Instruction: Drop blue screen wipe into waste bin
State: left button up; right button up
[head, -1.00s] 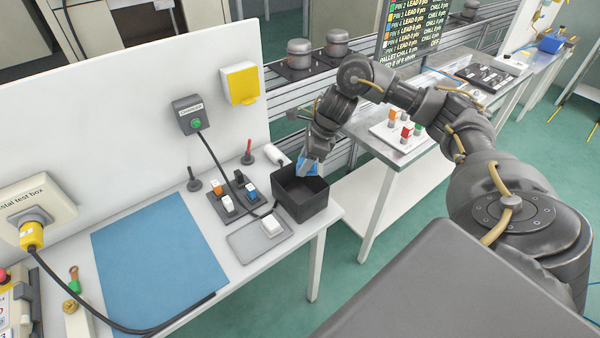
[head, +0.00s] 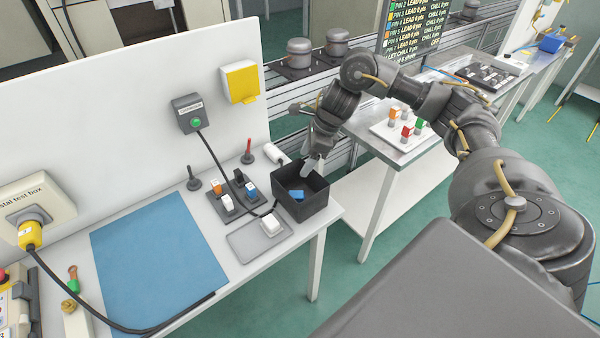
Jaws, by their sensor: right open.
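The blue screen wipe (head: 297,194) lies inside the black waste bin (head: 304,211), which stands at the right end of the white bench. The bin's front wall hides part of its inside. My right gripper (head: 313,165) is open and empty, above the bin's back right part, pointing down. The wipe is apart from its fingers. My left gripper is not in view.
A grey tray (head: 243,243) with a white block and a dark holder (head: 224,212) with small connectors lie left of the bin. A white roll (head: 275,154) is behind it. A blue mat (head: 155,260) covers the bench's left part.

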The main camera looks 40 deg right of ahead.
jog(key=p+v, duration=0.1)
jog(key=v, duration=0.8)
jog(key=shift+s+r, duration=0.1)
dwell(0.3)
